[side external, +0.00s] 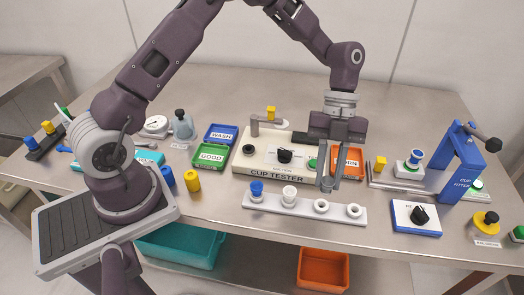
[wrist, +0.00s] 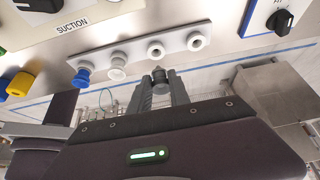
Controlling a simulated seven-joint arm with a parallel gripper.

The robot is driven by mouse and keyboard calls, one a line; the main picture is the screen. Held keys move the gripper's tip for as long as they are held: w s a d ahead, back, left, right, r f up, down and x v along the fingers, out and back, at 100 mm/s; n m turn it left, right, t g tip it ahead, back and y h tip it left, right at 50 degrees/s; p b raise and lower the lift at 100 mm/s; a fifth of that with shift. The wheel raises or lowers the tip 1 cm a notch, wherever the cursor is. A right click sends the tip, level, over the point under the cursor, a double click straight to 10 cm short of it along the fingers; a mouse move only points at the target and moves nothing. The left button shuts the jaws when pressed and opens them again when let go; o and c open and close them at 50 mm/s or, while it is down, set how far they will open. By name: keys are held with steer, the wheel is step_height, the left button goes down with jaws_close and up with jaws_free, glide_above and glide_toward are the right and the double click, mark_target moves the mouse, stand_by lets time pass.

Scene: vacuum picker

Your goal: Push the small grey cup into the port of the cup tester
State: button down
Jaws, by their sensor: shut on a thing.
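My gripper (side external: 328,184) points down at the front right of the cream cup tester (side external: 244,168). In the wrist view my gripper (wrist: 160,88) is shut on the small grey cup (wrist: 158,74), a dark grey piece between the fingertips. In the side view the fingers hide most of the cup. The tester has a black knob (side external: 285,156) and a green button (side external: 312,163). A black round part (side external: 248,149) sits at its left end; I cannot tell which part is the port. The gripper appears above the tester's front edge and apart from its top.
A white rack (side external: 337,213) in front holds a blue cup (side external: 257,188), a white cup (side external: 289,194) and white rings. An orange tray (side external: 355,163) and blue cup fitter (side external: 460,165) are right.

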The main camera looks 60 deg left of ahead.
steer(key=s+a+r, duration=0.3)
steer(key=a, duration=0.9)
steer(key=s+a+r, duration=0.2)
steer(key=a, duration=0.9)
steer(key=shift+a+f, duration=0.15)
steer(key=shift+f, duration=2.65)
steer(key=c, duration=2)
jaws_free()
steer(key=shift+c, duration=0.2)
jaws_close()
